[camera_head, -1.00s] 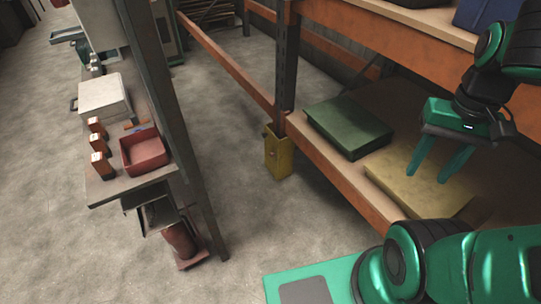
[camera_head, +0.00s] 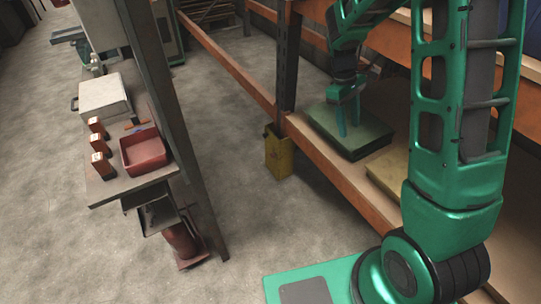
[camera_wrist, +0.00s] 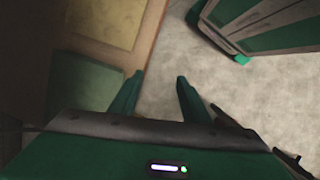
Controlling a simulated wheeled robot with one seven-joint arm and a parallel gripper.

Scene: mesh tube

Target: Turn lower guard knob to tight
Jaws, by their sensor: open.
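My gripper (camera_head: 347,118) is open and empty in the head view, seen in front of the dark green box on the lower shelf. In the wrist view its two fingers (camera_wrist: 158,95) are spread apart, with the shelf edge on the left and bare floor on the right between and beyond them. No guard knob can be made out in either view.
The orange shelf rack (camera_head: 350,184) holds a dark green box (camera_head: 372,140) and a yellow box (camera_head: 388,170). A yellow bin (camera_head: 279,157) stands at its post. A workbench (camera_head: 115,187) at left carries a red tray (camera_head: 143,151). Grey floor (camera_head: 235,110) lies clear between.

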